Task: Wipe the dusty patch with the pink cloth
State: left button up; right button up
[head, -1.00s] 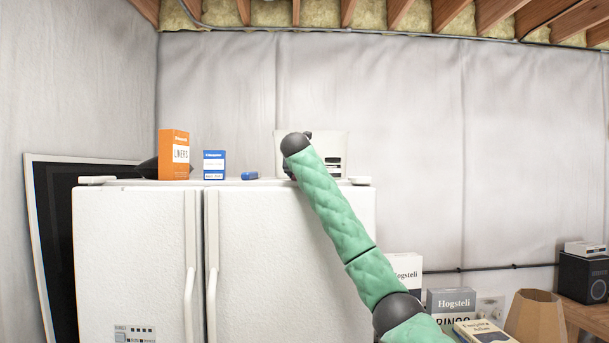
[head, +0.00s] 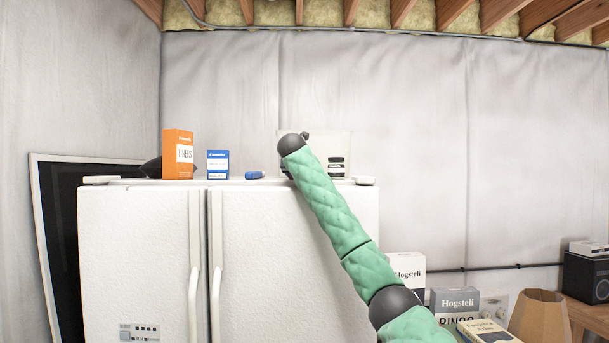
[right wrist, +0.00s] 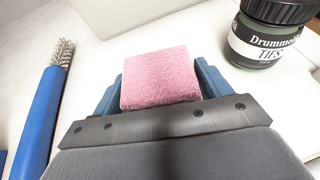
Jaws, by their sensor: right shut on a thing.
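The pink cloth (right wrist: 158,78) shows in the right wrist view as a folded block. My right gripper (right wrist: 160,92) is shut on it, with a blue finger on each side. Below and around it is a white surface (right wrist: 95,50), likely the top of the white cabinet (head: 290,260); I cannot tell if the cloth touches it. In the head view my green-sleeved right arm reaches up over the cabinet's top, and its gripper and the cloth are hidden. No dusty patch can be made out. My left gripper is not in view.
A dark-lidded jar (right wrist: 262,38) stands close right of my right gripper, and a blue-handled wire brush (right wrist: 45,105) lies to its left.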

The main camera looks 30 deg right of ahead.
jog(key=shift+w+a, duration=0.1)
jog(key=shift+w, duration=0.25)
jog(key=shift+w, duration=0.1)
jog(key=shift+w+a, duration=0.1)
jog(key=shift+w, duration=0.15)
jog(key=shift+w, duration=0.2)
